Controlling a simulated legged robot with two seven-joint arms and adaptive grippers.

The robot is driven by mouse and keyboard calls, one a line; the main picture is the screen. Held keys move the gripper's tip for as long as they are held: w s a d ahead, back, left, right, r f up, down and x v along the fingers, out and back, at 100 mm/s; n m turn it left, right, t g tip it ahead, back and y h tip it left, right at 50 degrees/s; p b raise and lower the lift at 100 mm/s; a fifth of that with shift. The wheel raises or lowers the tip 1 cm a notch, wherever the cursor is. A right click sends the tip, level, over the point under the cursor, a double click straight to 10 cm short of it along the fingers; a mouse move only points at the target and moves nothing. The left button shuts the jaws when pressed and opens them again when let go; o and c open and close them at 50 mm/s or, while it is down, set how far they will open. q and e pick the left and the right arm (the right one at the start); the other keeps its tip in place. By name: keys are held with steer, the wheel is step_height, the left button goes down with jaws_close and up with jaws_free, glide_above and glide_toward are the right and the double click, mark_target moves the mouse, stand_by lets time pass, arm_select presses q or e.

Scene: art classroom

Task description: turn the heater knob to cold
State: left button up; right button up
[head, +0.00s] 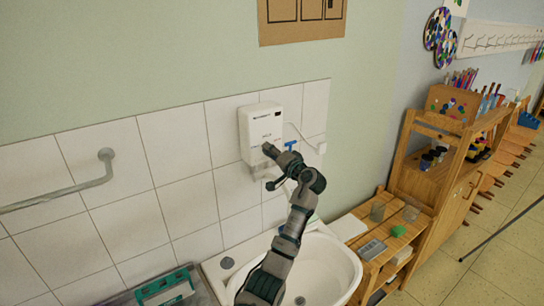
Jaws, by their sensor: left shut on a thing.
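The white heater (258,122) is a small box fixed on the tiled wall above the sink. My left gripper (269,149) reaches up over the sink, with its fingertips against the lower front of the heater. It is shut on the heater knob, which the fingers hide, so I cannot tell which way the knob points. My right gripper is not in view.
A white sink (325,266) stands below the heater. A blue tap handle (291,144) is close to my gripper's right. A grab rail (80,188) is on the left wall. A wooden shelf (408,239) with jars stands right of the sink.

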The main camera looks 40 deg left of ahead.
arm_select(q)
steer(key=shift+f+n, duration=0.4)
steer(key=shift+f, duration=0.1)
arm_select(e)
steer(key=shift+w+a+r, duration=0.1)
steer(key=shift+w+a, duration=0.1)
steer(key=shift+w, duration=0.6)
arm_select(q)
steer(key=o, duration=1.1)
steer(key=shift+o, duration=0.2)
steer(key=shift+w+r, duration=0.1)
steer(key=shift+w, duration=0.1)
steer(key=shift+s+r, duration=0.1)
steer(key=shift+r, duration=0.05)
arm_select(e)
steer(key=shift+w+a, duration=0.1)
arm_select(q)
steer(key=v, duration=1.2)
steer(key=shift+a, duration=0.1)
